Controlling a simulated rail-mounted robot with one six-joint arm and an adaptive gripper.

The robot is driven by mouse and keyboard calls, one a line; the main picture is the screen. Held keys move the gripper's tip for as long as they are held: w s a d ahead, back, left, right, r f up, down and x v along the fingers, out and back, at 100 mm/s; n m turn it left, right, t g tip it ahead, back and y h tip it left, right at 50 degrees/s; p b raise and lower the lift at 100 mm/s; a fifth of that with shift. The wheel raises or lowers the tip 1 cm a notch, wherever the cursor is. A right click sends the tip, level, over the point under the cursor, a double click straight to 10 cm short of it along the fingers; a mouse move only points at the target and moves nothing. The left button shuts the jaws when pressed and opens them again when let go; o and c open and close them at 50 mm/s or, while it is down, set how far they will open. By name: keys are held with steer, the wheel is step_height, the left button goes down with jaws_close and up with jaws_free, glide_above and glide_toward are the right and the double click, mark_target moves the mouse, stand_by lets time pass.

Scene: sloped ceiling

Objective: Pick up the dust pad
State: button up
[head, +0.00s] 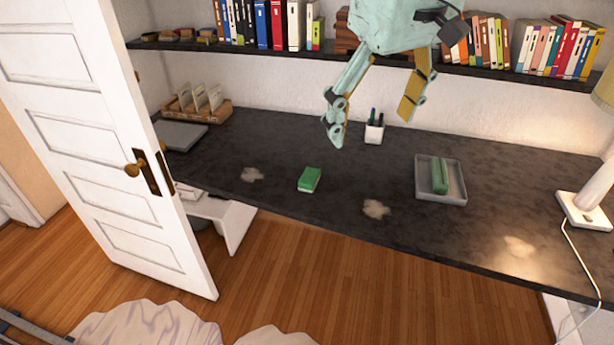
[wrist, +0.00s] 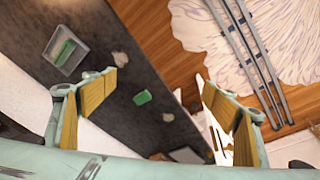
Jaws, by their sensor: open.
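A green pad (head: 309,179) with a pale lower edge lies on the dark desk (head: 330,226), left of centre; it also shows in the wrist view (wrist: 143,97). A second green pad (head: 440,175) sits in a grey tray (head: 457,191) to the right; it shows at the upper left of the wrist view (wrist: 64,52). I cannot tell from looks alone which is the dust pad. My gripper (head: 372,118) is open and empty, above the desk and apart from both pads. In the wrist view its fingers (wrist: 158,86) stand wide apart.
Pale dust patches (head: 376,208) lie on the desk. A pen cup (head: 374,133) stands at the back, a white lamp (head: 583,209) at the right. A bookshelf (head: 480,74) runs behind my gripper. An open door (head: 107,160) stands at the left. The desk between pad and tray is mostly clear.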

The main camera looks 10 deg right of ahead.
steer(key=w+f+n, duration=0.3)
steer(key=w+f, duration=0.1)
steer(key=w, duration=1.2)
steer(key=n+g+p, duration=0.2)
steer(key=n+g, duration=0.1)
steer(key=n, duration=0.3)
glide_above(309, 175)
step_height(309, 175, down, 32)
steer(key=shift+s+r, duration=0.1)
steer(key=shift+r, duration=0.05)
steer(key=shift+f, duration=4.35)
steer(key=shift+f, duration=2.6)
